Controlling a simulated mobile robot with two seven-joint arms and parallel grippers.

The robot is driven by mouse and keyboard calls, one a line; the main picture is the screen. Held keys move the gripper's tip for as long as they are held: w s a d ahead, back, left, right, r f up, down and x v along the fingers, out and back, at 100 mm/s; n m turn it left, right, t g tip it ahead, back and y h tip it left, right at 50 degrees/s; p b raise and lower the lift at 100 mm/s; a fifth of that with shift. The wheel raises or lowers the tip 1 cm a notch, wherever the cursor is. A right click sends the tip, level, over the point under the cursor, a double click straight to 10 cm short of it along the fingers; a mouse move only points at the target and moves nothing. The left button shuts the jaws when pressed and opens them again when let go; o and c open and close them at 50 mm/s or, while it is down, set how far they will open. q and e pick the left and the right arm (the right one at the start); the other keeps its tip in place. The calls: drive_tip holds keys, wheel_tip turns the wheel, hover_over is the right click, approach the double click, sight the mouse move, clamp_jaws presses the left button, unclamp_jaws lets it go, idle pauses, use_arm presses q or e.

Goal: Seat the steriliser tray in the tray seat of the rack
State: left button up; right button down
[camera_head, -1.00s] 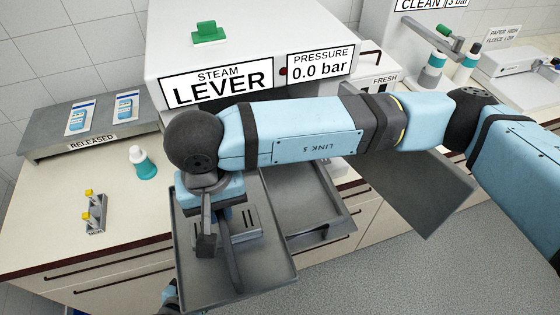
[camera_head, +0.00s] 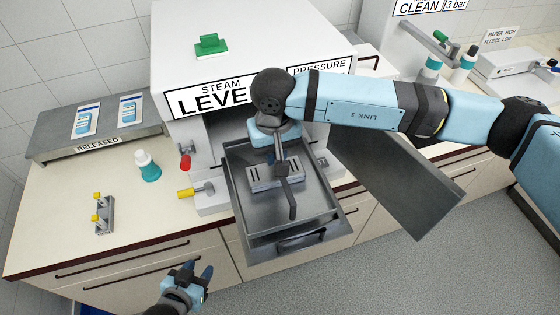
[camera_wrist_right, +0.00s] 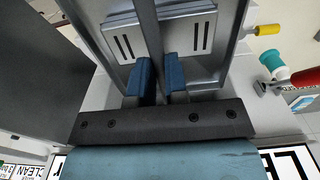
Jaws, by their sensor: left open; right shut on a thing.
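The grey steriliser tray (camera_head: 242,200) carries a slotted metal block (camera_head: 262,180) and has a dark bar handle (camera_head: 291,208) across it. My right gripper (camera_head: 279,155) is shut on this handle from above; the wrist view shows its two blue fingers (camera_wrist_right: 161,75) on either side of the bar (camera_wrist_right: 150,35). The tray is over the pulled-out rack (camera_head: 262,250) in front of the steriliser and lines up roughly with it. The tray hides the seat, and I cannot tell whether it rests on it. My left gripper (camera_head: 196,271) is open and empty, low in front of the counter.
The white steriliser (camera_head: 190,60) stands behind, with a red-knobbed lever (camera_head: 185,163) and a yellow-handled one (camera_head: 188,193) left of the rack. A dark open door panel (camera_head: 400,185) is on the right. A teal bottle (camera_head: 149,168) and a yellow-pegged stand (camera_head: 104,215) stand on the left counter.

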drive_tip(key=shift+w+d+f+p, duration=0.2)
drive_tip(key=shift+w+d+p, duration=0.1)
drive_tip(key=shift+w, duration=0.15)
drive_tip(key=shift+w+d+f+p, duration=0.15)
drive_tip(key=shift+w+d+f, duration=0.1)
drive_tip(key=shift+w, duration=0.15)
drive_tip(key=shift+f+p, duration=0.5)
drive_tip(key=shift+f, duration=0.95)
wheel_tip(320, 180, down, 3)
drive_tip(key=shift+r+p, duration=0.1)
drive_tip(key=shift+p, duration=0.5)
drive_tip(key=shift+f+b, duration=0.4)
drive_tip(key=c, duration=1.3)
unclamp_jaws()
drive_tip(key=shift+o, duration=0.8)
drive_tip(key=shift+r, duration=0.15)
